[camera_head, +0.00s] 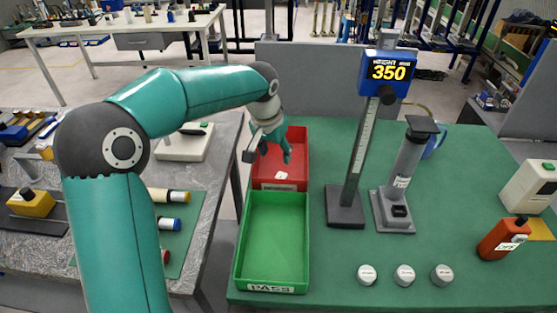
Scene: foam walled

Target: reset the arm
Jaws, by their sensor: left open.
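My left arm comes in from the left, and its gripper (273,156) is above the red tray (296,184). The gripper is open, and I see nothing held between its fingers. A small white thing lies low in the red tray or on its front label; I cannot tell which. My right gripper is not in view.
A green tray (272,238) marked PASS stands in front of the red one. A height gauge (357,150) reading 350 and a grey stand (402,180) rise at the middle. Several small white-topped discs (404,275) line the front. An orange device (502,239) is at right.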

